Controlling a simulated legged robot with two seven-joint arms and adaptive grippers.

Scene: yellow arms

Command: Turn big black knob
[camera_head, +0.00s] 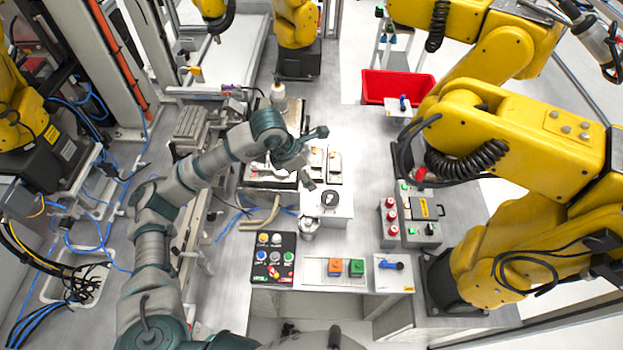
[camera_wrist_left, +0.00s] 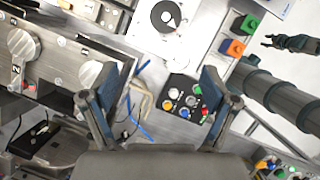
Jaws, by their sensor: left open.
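The big black knob (camera_head: 329,198) is a round dark dial on a white box (camera_head: 340,213) near the middle of the table. In the left wrist view the knob (camera_wrist_left: 166,14) is at the top edge, with a pale bar across it. My left gripper (camera_head: 314,157) is open and empty. In the head view it appears just above the knob and apart from it. In the wrist view its fingers (camera_wrist_left: 150,88) are spread wide, with the knob beyond them. What seems to be my right gripper (camera_wrist_left: 290,42) is at the right of the wrist view, small and dark.
A black button panel (camera_head: 273,260), orange (camera_head: 335,267) and green (camera_head: 356,268) buttons and a blue-handled switch (camera_head: 391,265) line the front edge. Large grey knobs (camera_wrist_left: 97,75) lie left in the wrist view. A yellow arm (camera_head: 520,130) stands at right; a red bin (camera_head: 395,86) is behind.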

